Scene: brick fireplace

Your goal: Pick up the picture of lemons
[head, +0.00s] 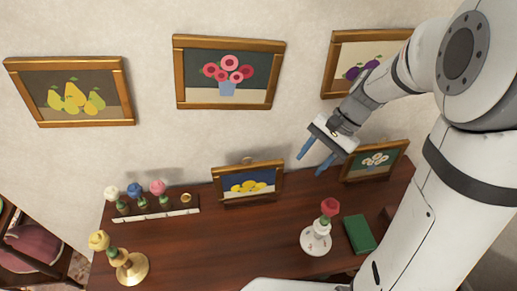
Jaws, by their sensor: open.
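The picture of lemons (249,186) is a small gold-framed picture with yellow fruit on a dark blue ground. It stands upright at the back of the wooden surface, near the wall, in the middle of the head view. My gripper (312,164) is above the surface to the right of the lemon picture, apart from it. Its two blue fingers are spread and empty, pointing down and to the left. The lemon picture is not covered by my arm.
A flower picture (374,162) stands to the right on the wooden surface (220,237). A rack of flowers (150,214) is left of the lemon picture. A white holder with a red flower (316,238), a green book (360,235) and a brass candlestick (130,268) stand nearer. Framed pictures hang above.

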